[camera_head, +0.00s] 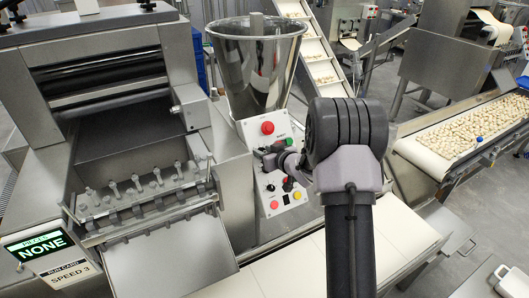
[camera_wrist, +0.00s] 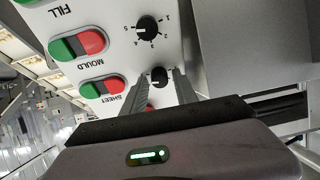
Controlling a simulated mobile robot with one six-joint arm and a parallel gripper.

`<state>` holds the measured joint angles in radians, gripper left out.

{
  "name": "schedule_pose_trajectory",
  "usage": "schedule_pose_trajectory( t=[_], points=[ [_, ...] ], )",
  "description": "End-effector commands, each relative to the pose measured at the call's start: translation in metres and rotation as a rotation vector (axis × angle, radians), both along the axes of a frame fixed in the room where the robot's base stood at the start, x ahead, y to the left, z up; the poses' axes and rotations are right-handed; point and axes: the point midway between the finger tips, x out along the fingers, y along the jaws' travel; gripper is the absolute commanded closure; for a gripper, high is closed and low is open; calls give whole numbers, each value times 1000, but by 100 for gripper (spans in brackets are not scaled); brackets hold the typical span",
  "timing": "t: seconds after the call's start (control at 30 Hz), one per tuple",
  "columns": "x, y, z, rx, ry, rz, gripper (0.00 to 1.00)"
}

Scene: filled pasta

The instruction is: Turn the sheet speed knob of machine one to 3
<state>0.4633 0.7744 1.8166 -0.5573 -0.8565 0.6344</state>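The white control panel of a machine (camera_head: 274,202) stands mid-picture in the head view. In the head view my arm hides much of the gripper.
The panel carries green-red switches for SHEET (camera_wrist: 103,87) and MOULD (camera_wrist: 78,44), close to my left finger. A red button (camera_head: 267,128) is on the panel top. A steel hopper (camera_head: 255,65) rises behind. A card reads SPEED 3 (camera_head: 70,277); a screen reads NONE (camera_head: 40,243).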

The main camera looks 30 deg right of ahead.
Motion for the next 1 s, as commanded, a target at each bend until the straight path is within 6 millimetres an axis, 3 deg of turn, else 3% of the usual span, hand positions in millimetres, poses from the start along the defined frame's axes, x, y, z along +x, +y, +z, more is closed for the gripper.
schedule_pose_trajectory(
  t=[0.03, 0.17, 0.57, 1.0],
  points=[
    [0, 0, 0, 0, 0, 0, 77],
    [0, 0, 0, 0, 0, 0, 100],
    [0, -1, 0, -47, -2, 28, 100],
    [0, -1, 0, -347, -12, 217, 100]
  ],
)
